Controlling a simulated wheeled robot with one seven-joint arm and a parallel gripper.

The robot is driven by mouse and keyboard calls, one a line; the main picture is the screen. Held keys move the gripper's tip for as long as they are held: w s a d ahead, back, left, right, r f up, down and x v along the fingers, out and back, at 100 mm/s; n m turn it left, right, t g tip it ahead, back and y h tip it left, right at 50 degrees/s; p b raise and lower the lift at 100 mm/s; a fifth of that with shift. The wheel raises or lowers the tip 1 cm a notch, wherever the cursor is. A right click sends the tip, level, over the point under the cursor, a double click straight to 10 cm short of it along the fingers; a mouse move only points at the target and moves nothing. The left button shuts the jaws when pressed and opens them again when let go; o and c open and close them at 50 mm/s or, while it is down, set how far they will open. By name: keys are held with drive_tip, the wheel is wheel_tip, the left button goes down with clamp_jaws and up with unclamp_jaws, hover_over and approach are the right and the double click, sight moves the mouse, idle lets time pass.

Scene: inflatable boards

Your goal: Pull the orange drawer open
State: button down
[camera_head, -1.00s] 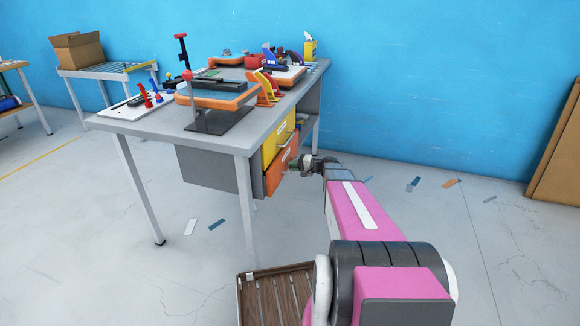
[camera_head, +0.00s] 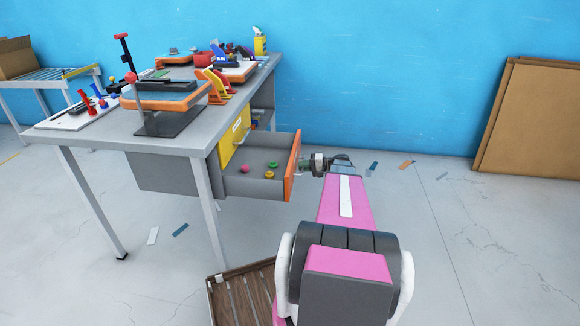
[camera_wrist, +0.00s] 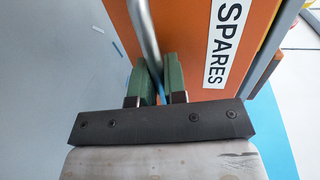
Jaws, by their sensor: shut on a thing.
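The orange drawer (camera_head: 292,166) is pulled out from under the grey workbench, and its grey inside shows. Its orange front faces my arm. Several small pink, green and yellow round pieces (camera_head: 270,174) lie in it. In the wrist view the orange front (camera_wrist: 200,50) carries a white label reading SPARES (camera_wrist: 229,45). A grey bar handle (camera_wrist: 147,35) runs between the green fingers of my gripper (camera_wrist: 157,82), which is shut on it. In the head view my gripper (camera_head: 306,165) is at the drawer front, its fingers small there.
A yellow drawer (camera_head: 235,137) above is shut. The workbench (camera_head: 105,139) holds clamps and tools, with a leg (camera_head: 208,200) near the open drawer. A wooden slatted tray (camera_head: 245,295) is low at the front. Cardboard sheets (camera_head: 525,120) lean on the right wall. Floor to the right is mostly clear.

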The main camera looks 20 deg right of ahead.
drive_tip(key=shift+f+v, duration=0.15)
drive_tip(key=shift+v, duration=0.55)
drive_tip(key=shift+f+v, duration=0.15)
drive_tip(key=shift+v, duration=0.6)
drive_tip(key=c, duration=1.2)
unclamp_jaws()
drive_tip(key=v, duration=1.1)
